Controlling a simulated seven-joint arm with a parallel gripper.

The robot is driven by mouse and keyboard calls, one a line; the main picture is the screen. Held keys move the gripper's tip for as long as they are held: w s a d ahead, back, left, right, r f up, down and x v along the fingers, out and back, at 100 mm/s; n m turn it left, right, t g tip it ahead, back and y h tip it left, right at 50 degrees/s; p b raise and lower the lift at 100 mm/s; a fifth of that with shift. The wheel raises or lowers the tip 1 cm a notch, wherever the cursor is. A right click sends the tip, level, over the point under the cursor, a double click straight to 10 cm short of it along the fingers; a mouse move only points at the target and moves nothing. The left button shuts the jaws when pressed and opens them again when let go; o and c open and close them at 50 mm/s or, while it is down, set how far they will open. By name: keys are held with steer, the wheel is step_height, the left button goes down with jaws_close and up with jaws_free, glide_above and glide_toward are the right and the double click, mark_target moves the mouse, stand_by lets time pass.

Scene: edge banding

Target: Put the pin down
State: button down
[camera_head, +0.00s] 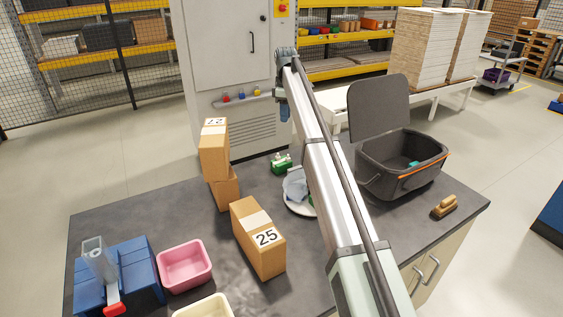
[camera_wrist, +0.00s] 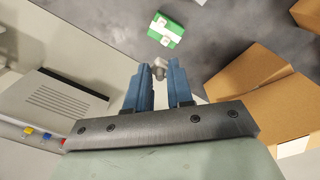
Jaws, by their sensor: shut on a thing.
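My gripper (camera_wrist: 157,70) has its two blue fingers shut on a small grey metal pin (camera_wrist: 159,66). The pin's rounded end pokes out just past the fingertips. In the head view my gripper (camera_head: 284,108) is up in front of the grey cabinet, above the back edge of the table, and the pin cannot be made out there. The dark grey table top (camera_head: 140,212) lies below, and it also shows in the wrist view (camera_wrist: 215,35). The pin is apart from it.
A green block with white parts (camera_wrist: 166,31) lies on the table near the back edge (camera_head: 282,163). Cardboard boxes (camera_head: 259,240), a plate (camera_head: 296,200), a pink tub (camera_head: 185,266), a blue case (camera_head: 135,265), a brush (camera_head: 444,206) and an open dark bin (camera_head: 402,165) surround it.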

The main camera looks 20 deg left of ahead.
step_height(320, 180, down, 13)
steer(key=shift+r, duration=0.15)
stand_by(0.5)
steer(key=shift+f, duration=0.6)
steer(key=c, duration=1)
jaws_free()
step_height(320, 180, up, 13)
steer(key=shift+r, duration=0.1)
